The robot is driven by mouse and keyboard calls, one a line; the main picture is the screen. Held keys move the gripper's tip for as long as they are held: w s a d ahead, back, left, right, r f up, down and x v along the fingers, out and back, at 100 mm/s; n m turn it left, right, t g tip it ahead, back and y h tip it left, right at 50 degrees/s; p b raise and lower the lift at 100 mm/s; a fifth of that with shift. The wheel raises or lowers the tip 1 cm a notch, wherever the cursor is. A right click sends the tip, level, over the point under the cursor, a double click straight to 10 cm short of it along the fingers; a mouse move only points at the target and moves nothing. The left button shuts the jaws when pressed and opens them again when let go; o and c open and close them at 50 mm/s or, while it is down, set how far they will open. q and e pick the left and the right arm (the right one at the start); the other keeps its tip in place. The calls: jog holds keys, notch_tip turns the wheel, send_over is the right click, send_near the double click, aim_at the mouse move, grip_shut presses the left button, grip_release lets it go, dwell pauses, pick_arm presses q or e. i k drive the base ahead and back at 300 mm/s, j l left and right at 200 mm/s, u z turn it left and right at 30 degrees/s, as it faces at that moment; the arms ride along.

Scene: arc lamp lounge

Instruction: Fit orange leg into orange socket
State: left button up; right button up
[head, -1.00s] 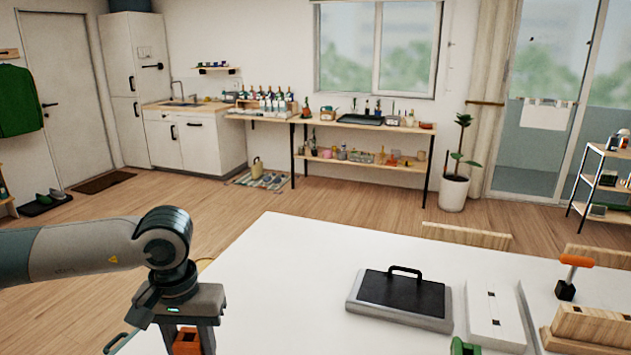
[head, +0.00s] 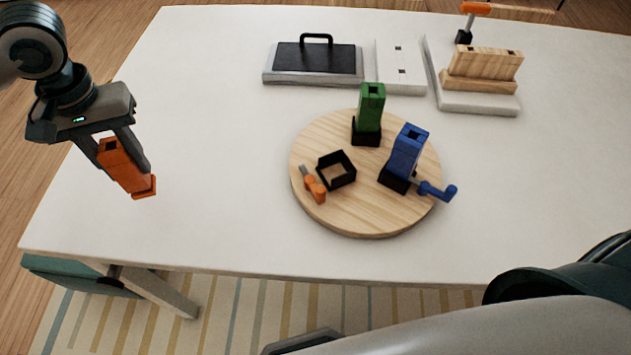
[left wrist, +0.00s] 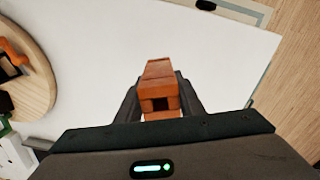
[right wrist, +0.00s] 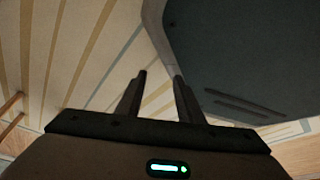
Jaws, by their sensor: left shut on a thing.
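The orange leg (head: 124,168) is held between the fingers of my left gripper (head: 128,160), tilted, above the left part of the white table. It also shows between the fingers in the left wrist view (left wrist: 159,88). The empty square black socket with an orange lever (head: 313,184) beside it, the orange socket (head: 337,169), is on the round wooden board (head: 330,217). My left gripper is well left of this board. My right gripper (right wrist: 160,80) is open and empty, with floor and rug behind it.
A green leg (head: 370,108) and a blue leg (head: 408,150) stand in black sockets on the board; a blue lever (head: 438,191) juts out right. A dark-topped tray (head: 315,62), a white holed block (head: 400,68) and a wooden rack (head: 484,72) stand behind. The table between leg and board is clear.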

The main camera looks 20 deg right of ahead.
aim_at(363, 200)
jog(key=k, duration=1.15)
jog(key=z, duration=2.25)
jog(key=k+j, duration=0.1)
jog(key=j, duration=1.15)
jog(key=k+j, duration=0.15)
jog(key=j, duration=0.5)
jog(key=z, duration=0.05)
